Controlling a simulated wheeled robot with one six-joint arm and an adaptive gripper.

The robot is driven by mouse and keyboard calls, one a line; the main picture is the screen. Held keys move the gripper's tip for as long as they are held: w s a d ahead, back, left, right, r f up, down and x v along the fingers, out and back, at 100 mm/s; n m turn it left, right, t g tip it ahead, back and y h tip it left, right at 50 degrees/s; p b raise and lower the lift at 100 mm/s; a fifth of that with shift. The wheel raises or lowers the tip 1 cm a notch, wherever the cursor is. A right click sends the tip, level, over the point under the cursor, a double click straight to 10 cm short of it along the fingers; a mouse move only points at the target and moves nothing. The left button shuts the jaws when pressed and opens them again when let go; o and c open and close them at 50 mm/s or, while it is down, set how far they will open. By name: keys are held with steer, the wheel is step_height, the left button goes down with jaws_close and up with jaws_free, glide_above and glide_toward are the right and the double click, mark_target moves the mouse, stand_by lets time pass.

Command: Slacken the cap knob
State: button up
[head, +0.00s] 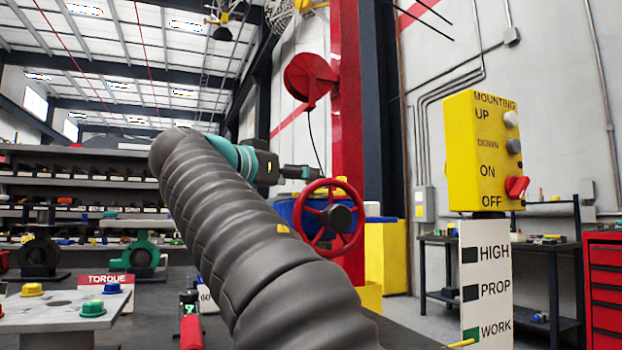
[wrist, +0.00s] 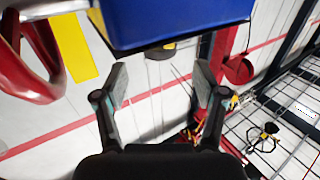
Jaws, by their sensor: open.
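The blue valve actuator (head: 285,212) stands behind a red handwheel (head: 309,238) in the head view. A small yellow piece, probably the cap knob (head: 341,185), shows on its top, partly behind the wheel rim. In the wrist view, which is upside down, the blue body (wrist: 180,22) fills the top. In the head view my gripper (head: 300,172) is left of the yellow piece.
The handwheel also shows in the wrist view (wrist: 42,60), close on the left. A yellow control box (head: 480,150) stands at right. A red post (head: 345,100) rises behind the actuator. Yellow, blue and green caps sit on a pale plate (head: 50,312) at lower left.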

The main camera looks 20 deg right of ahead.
steer(key=x, duration=0.5)
steer(key=shift+w+d+p, duration=0.2)
steer(key=shift+d+p, duration=0.1)
steer(key=c, duration=1.2)
